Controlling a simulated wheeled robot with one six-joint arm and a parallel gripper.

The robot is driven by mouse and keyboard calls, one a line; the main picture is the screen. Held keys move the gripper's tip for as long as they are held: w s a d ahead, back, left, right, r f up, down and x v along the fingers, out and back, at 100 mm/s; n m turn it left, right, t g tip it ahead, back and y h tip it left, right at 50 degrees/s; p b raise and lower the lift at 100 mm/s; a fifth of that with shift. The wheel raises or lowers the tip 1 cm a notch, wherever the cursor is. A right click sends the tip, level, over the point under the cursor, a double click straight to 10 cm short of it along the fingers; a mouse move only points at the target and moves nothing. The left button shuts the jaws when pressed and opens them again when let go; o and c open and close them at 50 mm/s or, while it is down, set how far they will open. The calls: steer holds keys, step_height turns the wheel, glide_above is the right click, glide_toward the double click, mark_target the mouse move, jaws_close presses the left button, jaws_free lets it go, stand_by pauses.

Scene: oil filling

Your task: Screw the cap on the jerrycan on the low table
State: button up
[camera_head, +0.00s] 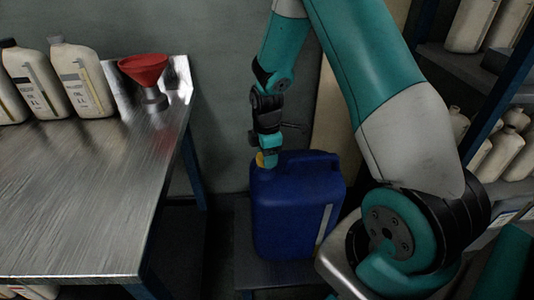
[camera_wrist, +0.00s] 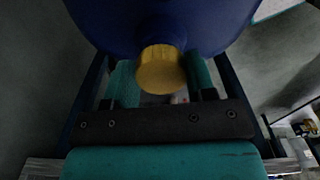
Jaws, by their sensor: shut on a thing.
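The blue jerrycan (camera_head: 291,208) stands upright on the low table (camera_head: 285,272) in the head view. Its blue body (camera_wrist: 165,20) fills the top of the wrist view. The yellow cap (camera_wrist: 162,70) is between my gripper's teal fingers (camera_wrist: 161,80), at the jerrycan's neck. In the head view my gripper (camera_head: 267,158) points down at the left of the jerrycan's top, with a bit of the yellow cap (camera_head: 260,160) showing beside it. My gripper is shut on the cap. The fingers partly hide the neck, and I cannot tell how the threads sit.
A metal table (camera_head: 85,200) at the left bears a red funnel (camera_head: 143,68) and several white oil bottles (camera_head: 80,82). Shelves with bottles (camera_head: 500,152) stand at the right. A grey wall (camera_head: 215,90) is close behind the jerrycan.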

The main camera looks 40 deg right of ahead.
steer(key=shift+f, duration=0.6)
stand_by(0.4)
steer(key=o, duration=1)
steer(key=shift+c, duration=0.2)
steer(key=shift+r, duration=0.1)
